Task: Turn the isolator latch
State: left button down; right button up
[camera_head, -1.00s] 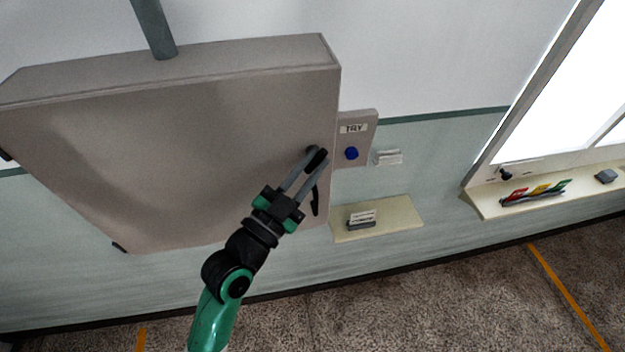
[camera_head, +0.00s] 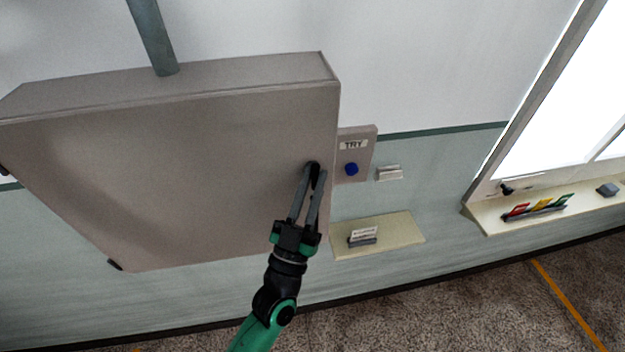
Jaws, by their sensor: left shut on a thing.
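The grey isolator cabinet (camera_head: 170,180) is fixed on the wall, with its front face towards me. The black isolator latch (camera_head: 313,166) is near the right edge of that face, mostly hidden by my gripper. My left gripper (camera_head: 316,175) comes up from below, its two long fingers shut on the latch. My right gripper is not in view.
A grey box marked TRY with a blue button (camera_head: 351,169) is right of the cabinet, with a small white block (camera_head: 389,173) beside it. Below, a cream shelf (camera_head: 400,232) holds a small card holder (camera_head: 363,237). A window sill (camera_head: 490,219) at right holds coloured tags (camera_head: 538,207).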

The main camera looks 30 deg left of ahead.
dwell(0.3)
pick_arm(q)
jog(key=c, duration=1.1)
grip_release()
jog(key=b+v, duration=0.2)
jog(key=v, duration=0.9)
jog(key=shift+s+f, duration=0.2)
jog(key=shift+s, duration=0.05)
